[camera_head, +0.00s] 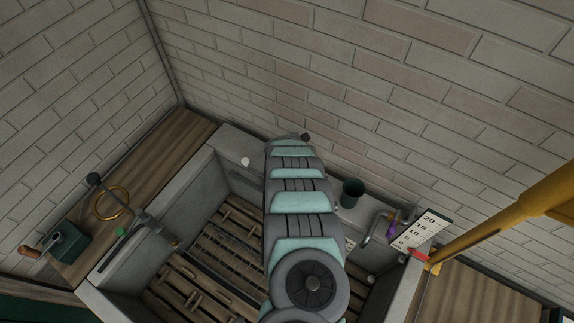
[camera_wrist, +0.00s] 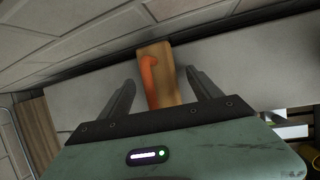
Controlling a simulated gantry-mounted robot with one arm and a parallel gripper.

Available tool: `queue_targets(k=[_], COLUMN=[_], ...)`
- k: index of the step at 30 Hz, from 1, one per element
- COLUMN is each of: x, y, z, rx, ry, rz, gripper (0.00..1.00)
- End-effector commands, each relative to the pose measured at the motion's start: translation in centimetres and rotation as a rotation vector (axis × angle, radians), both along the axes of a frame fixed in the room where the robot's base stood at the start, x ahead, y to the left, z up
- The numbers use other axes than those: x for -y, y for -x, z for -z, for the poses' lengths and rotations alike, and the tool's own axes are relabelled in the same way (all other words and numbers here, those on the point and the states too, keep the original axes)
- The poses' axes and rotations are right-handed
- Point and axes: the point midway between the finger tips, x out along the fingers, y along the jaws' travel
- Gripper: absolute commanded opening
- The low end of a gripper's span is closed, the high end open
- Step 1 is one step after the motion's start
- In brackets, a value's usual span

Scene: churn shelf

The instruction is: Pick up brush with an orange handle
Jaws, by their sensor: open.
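In the wrist view, a tan wooden piece with a curved orange part along it, which looks like the brush (camera_wrist: 165,88), is on a grey ledge. It lies between the two dark fingers of my gripper (camera_wrist: 160,76). The fingers are spread, with a visible gap on each side of it, so my gripper is open and empty. The lower end of the brush is hidden behind the gripper body. In the head view my arm covers this spot, and I cannot make out the brush or the fingers there.
A stone basin (camera_head: 212,165) with wooden slats lies below the arm. A dark green cup (camera_head: 351,193) stands on its ledge, right of the arm. A number card (camera_head: 421,229) and a yellow bar (camera_head: 500,216) are further right. A brass ring (camera_head: 110,202) lies on the left wooden counter.

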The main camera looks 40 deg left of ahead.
Motion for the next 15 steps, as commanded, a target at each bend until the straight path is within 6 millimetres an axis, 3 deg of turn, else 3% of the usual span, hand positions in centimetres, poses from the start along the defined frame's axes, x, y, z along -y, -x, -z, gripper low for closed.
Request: queue_targets(k=[6,15], x=[0.01,0.03], y=[-0.04,-0.03], z=[-0.01,-0.01], rx=[0.0,0.0], ry=[0.0,0.0], rz=[0.0,0.0], gripper=[0.72,0.48])
